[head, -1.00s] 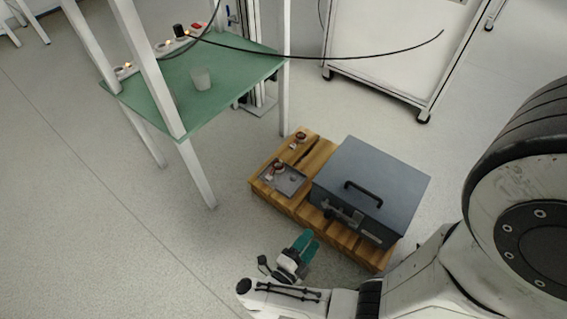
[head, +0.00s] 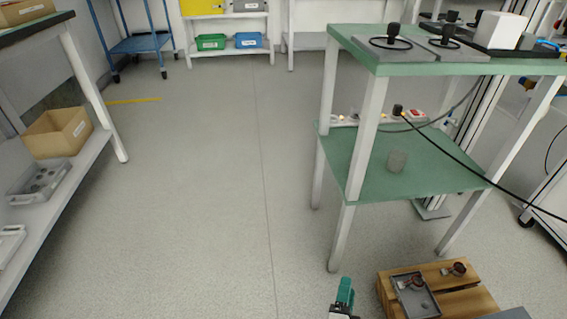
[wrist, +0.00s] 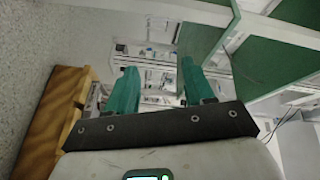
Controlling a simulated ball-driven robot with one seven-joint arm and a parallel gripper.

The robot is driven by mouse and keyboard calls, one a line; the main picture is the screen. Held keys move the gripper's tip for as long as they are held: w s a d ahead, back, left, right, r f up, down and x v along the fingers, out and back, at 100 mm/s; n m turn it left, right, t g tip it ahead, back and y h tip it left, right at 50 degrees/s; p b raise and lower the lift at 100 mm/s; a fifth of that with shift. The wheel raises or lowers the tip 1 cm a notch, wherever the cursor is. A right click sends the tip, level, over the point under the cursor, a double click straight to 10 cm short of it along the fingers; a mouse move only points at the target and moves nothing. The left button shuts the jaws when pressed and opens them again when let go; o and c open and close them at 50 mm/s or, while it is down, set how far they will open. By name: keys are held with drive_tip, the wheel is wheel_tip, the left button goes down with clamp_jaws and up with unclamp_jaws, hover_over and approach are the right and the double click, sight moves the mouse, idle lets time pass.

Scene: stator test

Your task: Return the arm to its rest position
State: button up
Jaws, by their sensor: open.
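My gripper (head: 345,292) shows at the bottom edge of the head view, with its teal fingers pointing up. In the wrist view its two teal fingers (wrist: 157,90) stand apart with nothing between them. The gripper is in the air to the left of the wooden pallet (head: 470,288). The rest of my arm is out of the head view.
A tray (head: 432,303) with a small part in it lies on the pallet, with another part (head: 455,269) beside it. A green-topped table (head: 440,183) stands behind. A shelf with a cardboard box (head: 57,133) is at the left. The middle floor is clear.

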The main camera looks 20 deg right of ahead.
drive_tip(key=w+a+r+n+t+y+p, duration=0.1)
drive_tip(key=w+a+r+n+t+y, duration=0.35)
drive_tip(key=a+n+y, duration=0.75)
drive_tip(key=s+r+n+g+y, duration=0.2)
drive_tip(key=s+n+g+y, duration=0.2)
drive_tip(key=s+n+g, duration=0.3)
drive_tip(key=s+d+r+n+g+h+p, duration=0.1)
drive_tip(key=s+d+r+n+g+h, duration=0.1)
drive_tip(key=s+d+g, duration=0.45)
drive_tip(key=s+d+r+n+g+h+p, duration=0.1)
drive_tip(key=s+d+r+g+h, duration=0.15)
drive_tip(key=s, duration=0.75)
wheel_tip(320, 180, up, 38)
drive_tip(key=g+p, duration=0.1)
drive_tip(key=p, duration=3.7)
drive_tip(key=shift+s+d+f, duration=0.15)
drive_tip(key=shift+s+d, duration=0.15)
drive_tip(key=shift+d, duration=0.1)
